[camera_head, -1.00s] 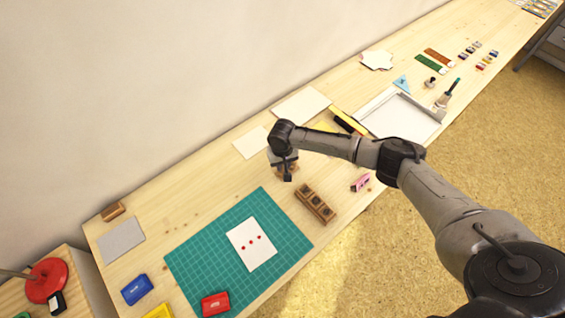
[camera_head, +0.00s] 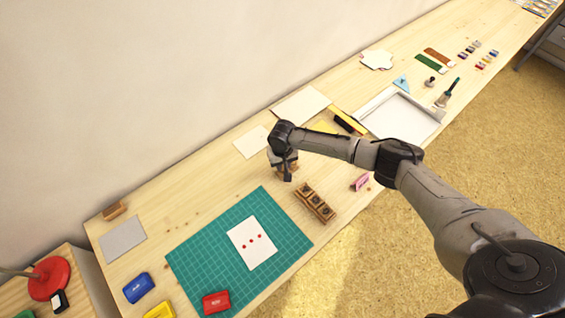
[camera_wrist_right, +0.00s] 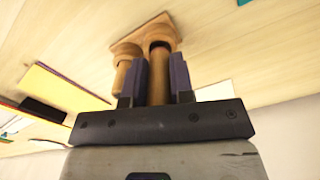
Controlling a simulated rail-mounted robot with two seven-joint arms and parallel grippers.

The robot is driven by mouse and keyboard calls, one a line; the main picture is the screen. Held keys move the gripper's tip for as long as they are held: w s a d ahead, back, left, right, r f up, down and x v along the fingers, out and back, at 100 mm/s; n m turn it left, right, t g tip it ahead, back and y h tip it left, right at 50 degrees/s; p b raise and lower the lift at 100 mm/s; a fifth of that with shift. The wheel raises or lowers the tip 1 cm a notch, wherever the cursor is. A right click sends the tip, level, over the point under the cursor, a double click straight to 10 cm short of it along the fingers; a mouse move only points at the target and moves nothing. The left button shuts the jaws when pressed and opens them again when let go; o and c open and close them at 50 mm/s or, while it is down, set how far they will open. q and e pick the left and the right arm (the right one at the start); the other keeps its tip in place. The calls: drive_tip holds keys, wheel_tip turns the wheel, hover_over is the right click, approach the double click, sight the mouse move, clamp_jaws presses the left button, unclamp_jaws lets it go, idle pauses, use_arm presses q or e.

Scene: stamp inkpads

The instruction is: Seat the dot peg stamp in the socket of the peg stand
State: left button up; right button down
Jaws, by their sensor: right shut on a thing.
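My right gripper (camera_wrist_right: 160,82) is shut on the round wooden handle of the dot peg stamp (camera_wrist_right: 158,75), seen between its fingers in the right wrist view. The held peg's far end is at a wooden ring of the peg stand (camera_wrist_right: 144,33). Whether it is fully in the socket I cannot tell. A second wooden peg (camera_wrist_right: 122,78) stands beside it at the stand. In the head view my right gripper (camera_head: 287,172) points down over the stand, which is mostly hidden behind it. My left gripper is not in view.
A wooden block with several round dark tops (camera_head: 315,203) lies right of the gripper. A green cutting mat (camera_head: 200,260) holds a white card (camera_head: 252,258) with red dots. Blue (camera_head: 137,288) and red (camera_head: 215,302) inkpads lie near the front.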

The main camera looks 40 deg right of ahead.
drive_tip(key=shift+f, duration=0.45)
drive_tip(key=shift+f+b, duration=0.35)
drive_tip(key=shift+f, duration=0.25)
drive_tip(key=c, duration=0.9)
unclamp_jaws()
drive_tip(key=shift+r, duration=0.25)
wheel_tip(320, 180, up, 13)
drive_tip(key=p, duration=0.2)
drive_tip(key=shift+r+p, duration=0.15)
drive_tip(key=shift+p, duration=0.25)
